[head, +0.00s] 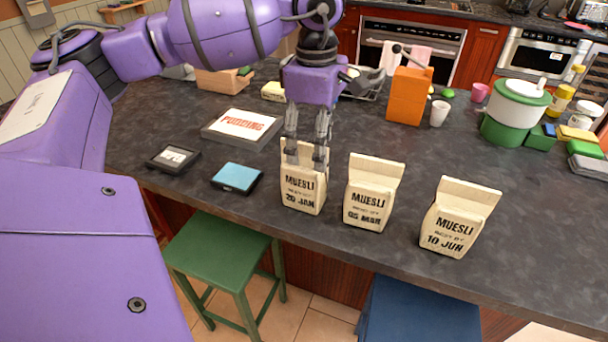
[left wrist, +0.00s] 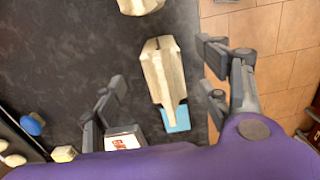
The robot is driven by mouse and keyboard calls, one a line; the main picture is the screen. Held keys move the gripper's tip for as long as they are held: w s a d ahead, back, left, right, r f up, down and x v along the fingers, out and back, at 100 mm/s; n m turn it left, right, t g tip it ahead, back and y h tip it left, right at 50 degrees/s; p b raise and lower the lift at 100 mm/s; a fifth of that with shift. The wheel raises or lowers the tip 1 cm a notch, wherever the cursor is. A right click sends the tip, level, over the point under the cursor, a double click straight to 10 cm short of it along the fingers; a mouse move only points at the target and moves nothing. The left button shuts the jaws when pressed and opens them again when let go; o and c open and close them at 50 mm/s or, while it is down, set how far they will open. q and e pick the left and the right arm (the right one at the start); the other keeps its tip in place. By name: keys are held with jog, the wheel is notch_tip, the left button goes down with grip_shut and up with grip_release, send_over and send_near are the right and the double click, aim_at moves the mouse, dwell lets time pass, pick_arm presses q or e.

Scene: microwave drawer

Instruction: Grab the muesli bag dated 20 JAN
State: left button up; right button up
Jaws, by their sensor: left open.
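The muesli bag dated 20 JAN (head: 303,190) stands upright on the dark counter, leftmost of three cream bags. My left gripper (head: 306,156) points down at its top, with the fingers open and overlapping the bag's upper part in the head view. In the left wrist view, the bag (left wrist: 163,75) lies between the spread fingers (left wrist: 160,88), with a gap visible on both sides. The bag dated 05 MAR (head: 368,200) and the one dated 10 JUN (head: 457,225) stand to its right. My right gripper is out of view.
A blue-topped box (head: 237,177), a small dark-framed box (head: 173,158) and a pudding box (head: 242,125) lie left of the bag. An orange box (head: 408,96) and green-and-white pots (head: 515,112) stand farther back. The counter's front edge is close to the bags, with stools below.

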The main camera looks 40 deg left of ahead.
aim_at(304, 169)
pick_arm(q)
jog(key=f, duration=0.2)
jog(key=a+f, duration=0.1)
jog(key=f, duration=0.1)
jog(key=s+a+f+p, duration=0.1)
jog(key=f, duration=0.1)
jog(key=shift+a+f, duration=0.2)
jog(key=shift+f, duration=0.1)
jog(key=shift+w+f, duration=0.1)
jog(key=shift+f, duration=0.4)
jog(key=c, duration=1.6)
